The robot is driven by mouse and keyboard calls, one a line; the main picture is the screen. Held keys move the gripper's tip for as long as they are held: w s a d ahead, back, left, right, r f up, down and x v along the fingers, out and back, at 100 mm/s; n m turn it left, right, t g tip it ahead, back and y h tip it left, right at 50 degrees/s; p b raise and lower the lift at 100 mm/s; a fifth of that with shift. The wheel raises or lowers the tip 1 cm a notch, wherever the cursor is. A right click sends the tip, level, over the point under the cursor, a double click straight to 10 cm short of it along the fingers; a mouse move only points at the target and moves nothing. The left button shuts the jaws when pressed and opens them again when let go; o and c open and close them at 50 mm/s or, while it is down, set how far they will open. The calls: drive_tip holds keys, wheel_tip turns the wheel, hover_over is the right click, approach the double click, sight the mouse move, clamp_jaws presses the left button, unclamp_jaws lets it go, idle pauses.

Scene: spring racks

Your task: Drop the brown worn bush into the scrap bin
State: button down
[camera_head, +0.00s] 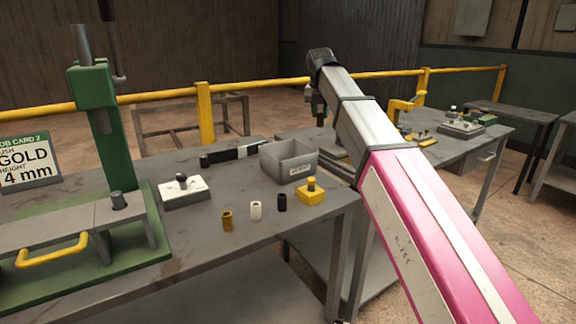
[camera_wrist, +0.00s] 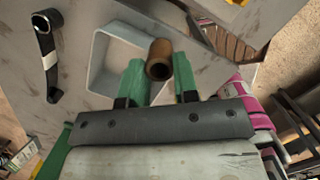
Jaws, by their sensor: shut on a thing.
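The brown worn bush (camera_wrist: 157,50) is a short hollow cylinder held between the green fingers of my gripper (camera_wrist: 159,67) in the wrist view. The grey open bin (camera_head: 274,167) stands on the near bench with a small label on its front. In the wrist view the bin (camera_wrist: 98,66) lies beyond the bush, which overlaps its right side. In the head view my gripper (camera_head: 317,104) is raised above and a little right of the bin, mostly hidden by my arm. A brown bit of the bush (camera_head: 320,121) shows under it.
On the bench (camera_head: 200,240) stand a gold-brown bush (camera_head: 227,221), a white bush (camera_head: 256,211), a black bush (camera_head: 282,203) and a yellow block (camera_head: 311,192). A black tool (camera_head: 225,155) lies left of the bin. A green press (camera_head: 110,130) stands at left.

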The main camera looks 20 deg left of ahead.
drive_tip(key=s+a+f+n, duration=0.2)
drive_tip(key=s+a, duration=0.4)
drive_tip(key=a, duration=0.3)
wheel_tip(320, 180, down, 6)
drive_tip(key=shift+s+d, duration=0.15)
drive_tip(key=c, duration=0.8)
unclamp_jaws()
drive_tip(key=shift+r, duration=0.1)
drive_tip(key=r, duration=0.3)
drive_tip(key=s+r, duration=0.1)
drive_tip(key=r, duration=0.3)
drive_tip(key=s+r, duration=0.1)
drive_tip(key=r, duration=0.2)
drive_tip(key=shift+s+d+r, duration=0.1)
drive_tip(key=shift+r, duration=0.1)
